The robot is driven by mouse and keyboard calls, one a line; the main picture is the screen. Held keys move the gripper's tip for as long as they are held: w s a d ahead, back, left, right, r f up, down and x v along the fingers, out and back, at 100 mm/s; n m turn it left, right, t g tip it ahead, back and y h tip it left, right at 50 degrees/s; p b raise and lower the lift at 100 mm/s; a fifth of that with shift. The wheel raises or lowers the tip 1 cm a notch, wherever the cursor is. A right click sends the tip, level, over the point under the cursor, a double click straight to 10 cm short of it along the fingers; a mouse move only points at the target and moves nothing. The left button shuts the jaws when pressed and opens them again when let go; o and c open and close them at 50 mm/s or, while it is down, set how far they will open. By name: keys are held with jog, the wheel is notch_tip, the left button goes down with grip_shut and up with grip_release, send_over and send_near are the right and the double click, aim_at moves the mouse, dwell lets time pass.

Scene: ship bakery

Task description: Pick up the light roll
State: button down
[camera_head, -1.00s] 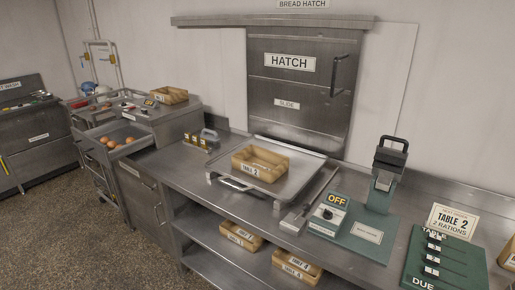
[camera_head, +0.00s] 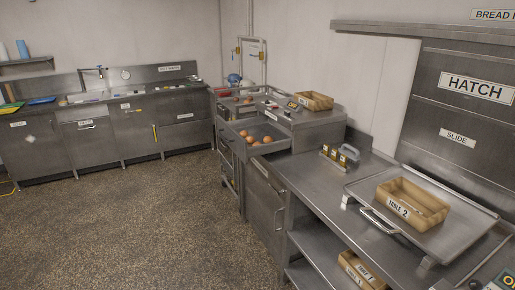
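Several small brown rolls (camera_head: 266,139) lie in an open drawer (camera_head: 276,126) of the steel counter, in the middle of the view. They look alike in size and colour from here; I cannot tell which one is the light roll. My gripper is not in view.
A tray (camera_head: 447,241) on the right counter holds a wooden box (camera_head: 412,204) marked Table 2. Another wooden box (camera_head: 314,101) stands on the counter behind the drawer. A wooden box (camera_head: 360,270) sits on the lower shelf. The speckled floor (camera_head: 130,220) at left is clear.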

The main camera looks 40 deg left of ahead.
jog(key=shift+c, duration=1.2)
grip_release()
